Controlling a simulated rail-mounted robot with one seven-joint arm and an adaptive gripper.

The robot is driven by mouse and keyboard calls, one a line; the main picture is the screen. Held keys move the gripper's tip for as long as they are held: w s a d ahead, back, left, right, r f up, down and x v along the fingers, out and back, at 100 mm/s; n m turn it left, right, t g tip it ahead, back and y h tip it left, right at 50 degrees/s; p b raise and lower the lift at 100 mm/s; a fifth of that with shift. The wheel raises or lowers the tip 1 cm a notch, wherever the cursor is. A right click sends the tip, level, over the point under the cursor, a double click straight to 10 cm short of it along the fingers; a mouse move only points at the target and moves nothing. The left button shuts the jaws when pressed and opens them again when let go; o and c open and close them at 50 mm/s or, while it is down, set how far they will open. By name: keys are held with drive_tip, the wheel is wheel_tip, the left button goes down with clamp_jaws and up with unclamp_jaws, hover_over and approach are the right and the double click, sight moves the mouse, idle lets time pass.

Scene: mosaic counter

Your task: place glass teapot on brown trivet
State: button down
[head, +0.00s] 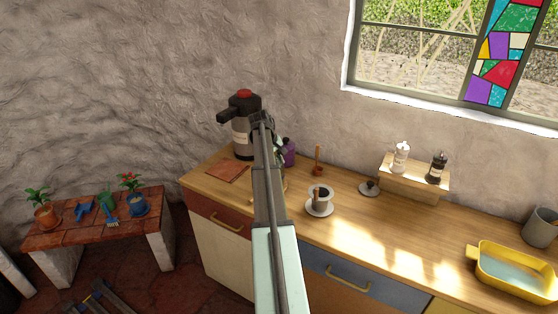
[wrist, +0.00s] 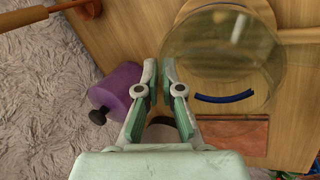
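The brown trivet (head: 228,172) is a flat reddish-brown square on the left end of the wooden counter. In the wrist view the trivet (wrist: 240,135) lies right of my gripper. The glass teapot (wrist: 222,50) shows there as a large clear round body with a light wooden handle (wrist: 297,35), just right of my fingertips. In the head view my arm hides most of the teapot. My gripper (wrist: 160,75) has its fingers close together with a narrow gap. I cannot tell whether they touch the glass or hold a thin part of it.
A black-topped airpot (head: 240,130) stands behind the trivet. A purple bottle (head: 289,152) is right of my arm. A cup on a saucer (head: 319,206), a spice shelf (head: 414,175) and a yellow dish (head: 512,272) are farther right. The front middle of the counter is clear.

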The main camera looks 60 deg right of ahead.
drive_tip(key=shift+f, duration=0.3)
drive_tip(key=c, duration=1.2)
unclamp_jaws()
drive_tip(key=shift+c, duration=0.2)
